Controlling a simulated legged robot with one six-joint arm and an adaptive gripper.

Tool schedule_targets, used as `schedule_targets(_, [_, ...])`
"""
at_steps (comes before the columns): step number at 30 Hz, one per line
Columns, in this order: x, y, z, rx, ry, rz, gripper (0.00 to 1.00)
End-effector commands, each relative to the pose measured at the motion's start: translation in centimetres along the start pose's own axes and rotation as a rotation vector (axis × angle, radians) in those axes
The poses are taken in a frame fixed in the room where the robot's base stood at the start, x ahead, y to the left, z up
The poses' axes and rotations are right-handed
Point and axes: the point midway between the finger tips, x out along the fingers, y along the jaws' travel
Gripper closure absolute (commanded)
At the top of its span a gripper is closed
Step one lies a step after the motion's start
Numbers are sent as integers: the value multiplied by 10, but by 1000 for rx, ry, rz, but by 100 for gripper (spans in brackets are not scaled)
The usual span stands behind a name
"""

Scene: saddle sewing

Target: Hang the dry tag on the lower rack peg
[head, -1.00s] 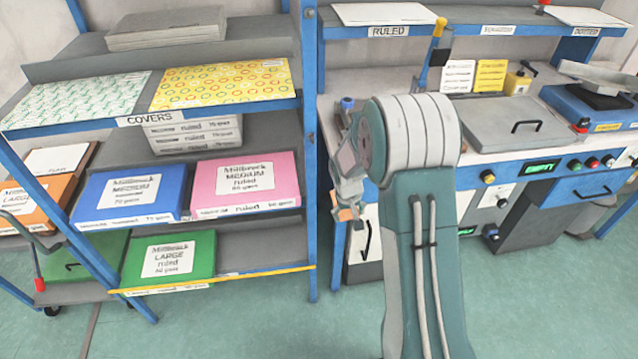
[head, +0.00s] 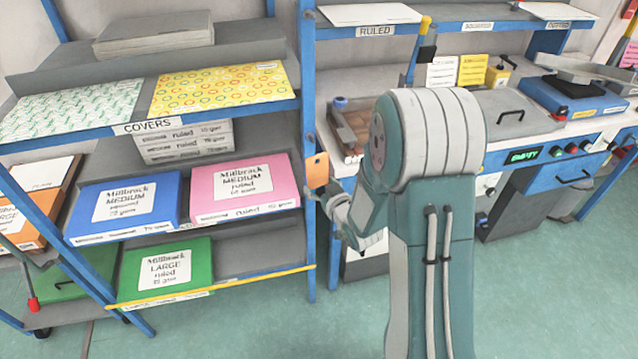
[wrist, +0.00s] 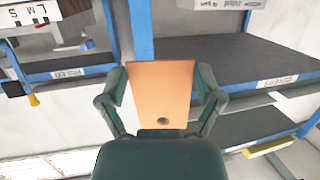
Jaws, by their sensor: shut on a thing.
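The tag is a flat orange plate (head: 317,170) in the head view, beside the blue upright between the shelf unit and the bench. In the wrist view the tag (wrist: 161,85) stands out from my gripper, with a dark hole near its gripper end. My gripper (wrist: 163,105) is shut on the tag, one finger at each side. In the head view my gripper (head: 324,188) is small and partly hidden by my arm. I cannot make out the lower rack peg in either view.
A blue-framed shelf unit (head: 220,108) with covers and coloured boxes stands left. A blue upright (head: 308,120) is close to the tag. The bench (head: 590,125) with a machine and buttons is on the right. The green floor (head: 270,325) in front is clear.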

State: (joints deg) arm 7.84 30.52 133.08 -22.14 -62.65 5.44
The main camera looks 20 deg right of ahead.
Motion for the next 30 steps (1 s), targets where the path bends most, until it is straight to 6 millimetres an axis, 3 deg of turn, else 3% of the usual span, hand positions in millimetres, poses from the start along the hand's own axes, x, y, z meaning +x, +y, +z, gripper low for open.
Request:
schedule_targets(5, [-12, -5, -16, 8, 75, -24, 47])
schedule_targets(17, [-12, -8, -15, 10, 77, -27, 47])
schedule_targets(30, [9, -2, -18, 11, 77, -27, 47])
